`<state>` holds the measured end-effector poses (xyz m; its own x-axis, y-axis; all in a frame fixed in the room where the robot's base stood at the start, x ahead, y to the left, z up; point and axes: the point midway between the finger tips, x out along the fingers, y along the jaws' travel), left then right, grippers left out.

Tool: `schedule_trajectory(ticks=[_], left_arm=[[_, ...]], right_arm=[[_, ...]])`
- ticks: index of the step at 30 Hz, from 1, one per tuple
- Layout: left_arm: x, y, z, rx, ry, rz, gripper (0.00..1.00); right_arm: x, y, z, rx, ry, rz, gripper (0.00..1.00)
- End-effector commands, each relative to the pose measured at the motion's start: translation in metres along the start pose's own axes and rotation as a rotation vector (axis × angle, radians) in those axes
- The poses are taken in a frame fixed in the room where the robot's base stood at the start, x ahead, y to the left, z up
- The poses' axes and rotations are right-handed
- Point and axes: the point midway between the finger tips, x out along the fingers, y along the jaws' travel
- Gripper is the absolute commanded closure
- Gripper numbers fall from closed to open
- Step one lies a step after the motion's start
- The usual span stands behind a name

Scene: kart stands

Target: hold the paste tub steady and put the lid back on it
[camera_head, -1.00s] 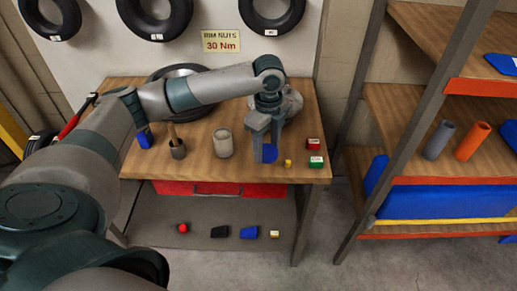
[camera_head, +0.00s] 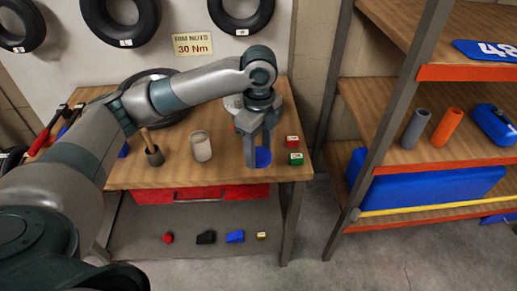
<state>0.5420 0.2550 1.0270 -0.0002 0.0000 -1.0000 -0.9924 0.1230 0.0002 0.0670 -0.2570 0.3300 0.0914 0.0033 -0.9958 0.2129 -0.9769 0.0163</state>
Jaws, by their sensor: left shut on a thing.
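The paste tub (camera_head: 201,146) is a pale grey upright cylinder on the wooden workbench (camera_head: 225,174). A round blue lid (camera_head: 263,158) is at the fingertips of my left gripper (camera_head: 259,155), to the right of the tub and clearly apart from it. The left gripper points down and is shut on the lid; the fingers hide part of it. I cannot tell how far the lid is above the bench top. No gripper is on the tub. My right gripper is not in view.
A red box (camera_head: 293,141) and a green box (camera_head: 296,158) sit just right of the lid. A dark cup with a brush (camera_head: 154,155) stands left of the tub. A tyre (camera_head: 150,86) lies behind. A shelf rack (camera_head: 415,157) stands at right.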

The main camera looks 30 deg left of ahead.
Motion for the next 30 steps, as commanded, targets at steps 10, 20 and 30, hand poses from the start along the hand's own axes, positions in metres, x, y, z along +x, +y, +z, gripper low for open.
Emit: schedule_trajectory(ticks=[10, 20, 30], left_arm=[[0.013, 0.006, -0.004, -0.097, -0.004, 0.003, 0.70], [0.061, 0.033, -0.020, -0.524, -0.018, 0.005, 0.70], [0.114, 0.074, -0.042, -1.095, -0.019, -0.001, 0.70]], right_arm=[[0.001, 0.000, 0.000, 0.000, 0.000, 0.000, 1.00], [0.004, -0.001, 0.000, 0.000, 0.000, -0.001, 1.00], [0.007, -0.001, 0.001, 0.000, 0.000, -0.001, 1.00]])
